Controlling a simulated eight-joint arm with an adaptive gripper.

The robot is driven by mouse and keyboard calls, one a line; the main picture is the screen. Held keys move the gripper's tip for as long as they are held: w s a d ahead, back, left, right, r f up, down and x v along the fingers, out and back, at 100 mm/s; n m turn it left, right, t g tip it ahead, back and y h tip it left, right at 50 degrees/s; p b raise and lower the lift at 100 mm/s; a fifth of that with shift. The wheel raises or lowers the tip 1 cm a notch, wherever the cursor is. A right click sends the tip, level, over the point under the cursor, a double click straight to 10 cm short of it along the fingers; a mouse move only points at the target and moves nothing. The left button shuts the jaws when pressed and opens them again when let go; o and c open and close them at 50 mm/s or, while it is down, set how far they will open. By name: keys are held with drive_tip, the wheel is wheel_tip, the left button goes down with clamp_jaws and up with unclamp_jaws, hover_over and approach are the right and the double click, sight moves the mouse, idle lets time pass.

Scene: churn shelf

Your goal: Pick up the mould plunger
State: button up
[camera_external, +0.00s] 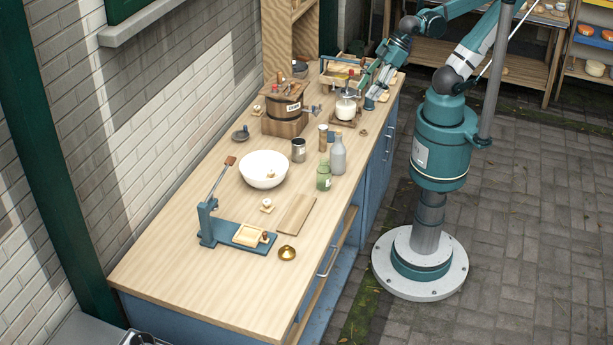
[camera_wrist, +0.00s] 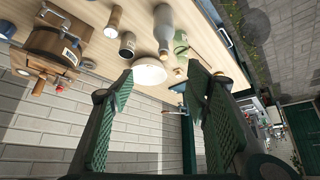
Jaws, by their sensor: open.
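I cannot tell for certain which piece is the mould plunger. A small pale square piece with a knob (camera_external: 266,205) lies on the bench in front of the white bowl (camera_external: 263,160) and fits that name. Similar small pale pieces show in the bowl (camera_external: 270,174), beside the barrel churn (camera_external: 257,110) and near the far right edge (camera_external: 384,97). My gripper (camera_external: 369,88) is at the far right end of the bench, well away from the first piece. In the wrist view my gripper (camera_wrist: 160,92) is open with nothing between its fingers; the bowl (camera_wrist: 149,71) shows beyond it.
A blue lever press (camera_external: 210,222) with a pale wooden mould stands at the near end. A glass jar churn (camera_external: 346,108) stands close to my gripper. A grey bottle (camera_external: 338,155), green jar (camera_external: 323,178) and metal can (camera_external: 298,150) stand mid-bench. The near left bench is clear.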

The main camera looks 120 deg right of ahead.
drive_tip(key=shift+r, duration=0.15)
drive_tip(key=w+d+r+m+g+h, duration=0.1)
drive_tip(key=w+d+r+m+g, duration=0.1)
drive_tip(key=w+d+r+m, duration=0.7)
drive_tip(key=m+g+y, duration=0.1)
drive_tip(key=m+g, duration=0.4)
drive_tip(key=m, duration=0.8)
hover_over(261, 112)
wheel_tip(261, 112, down, 34)
drive_tip(key=shift+r, duration=0.1)
drive_tip(key=shift+f, duration=0.3)
drive_tip(key=shift+f, duration=0.15)
